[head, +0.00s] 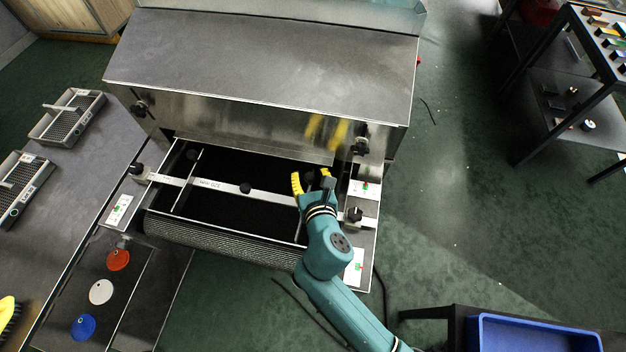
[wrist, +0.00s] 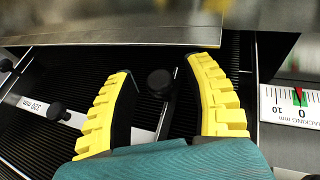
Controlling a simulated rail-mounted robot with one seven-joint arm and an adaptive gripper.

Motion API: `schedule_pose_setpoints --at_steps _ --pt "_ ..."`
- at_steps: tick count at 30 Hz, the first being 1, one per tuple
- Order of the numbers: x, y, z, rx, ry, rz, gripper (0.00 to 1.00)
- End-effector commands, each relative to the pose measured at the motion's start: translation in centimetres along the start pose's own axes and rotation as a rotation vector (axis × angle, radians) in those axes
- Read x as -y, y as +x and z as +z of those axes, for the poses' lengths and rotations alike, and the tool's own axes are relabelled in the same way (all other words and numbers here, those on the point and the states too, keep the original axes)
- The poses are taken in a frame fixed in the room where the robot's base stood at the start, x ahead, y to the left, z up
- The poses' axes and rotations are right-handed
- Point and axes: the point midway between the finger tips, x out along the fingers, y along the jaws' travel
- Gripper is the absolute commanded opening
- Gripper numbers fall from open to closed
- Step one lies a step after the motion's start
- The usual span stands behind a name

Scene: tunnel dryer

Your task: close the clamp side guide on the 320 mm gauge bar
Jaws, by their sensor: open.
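The pale gauge bar (head: 270,195), marked 320 mm, lies across the black belt with a dark knob (head: 245,188) on it. A black knob (wrist: 160,82) stands between the fingers, with a gap on both sides. A thin metal rail (wrist: 165,118), apparently the clamp side guide, runs below that knob. Contact between guide and bar is hidden.
The dryer hood (head: 260,60) stands just beyond my gripper, its lower edge (wrist: 110,35) close ahead of the fingers. A tracking scale (wrist: 298,105) lies to the right, its pointer near 0. A clamp knob (head: 353,214) stands right of my arm. A blue bin (head: 530,335) is at lower right.

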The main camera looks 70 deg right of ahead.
Motion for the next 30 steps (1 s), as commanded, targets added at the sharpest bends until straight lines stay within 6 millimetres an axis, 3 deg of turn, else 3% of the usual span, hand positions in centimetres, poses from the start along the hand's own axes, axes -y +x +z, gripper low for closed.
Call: schedule_pose_setpoints --at_steps 9,15,30 --pt "-0.1 -7.4 -0.1 -0.002 -0.006 0.006 0.52" --pt "-0.1 -10.7 -0.1 -0.002 -0.003 0.004 0.52" --pt "0.0 -11.3 0.0 0.0 -0.001 0.001 0.52"
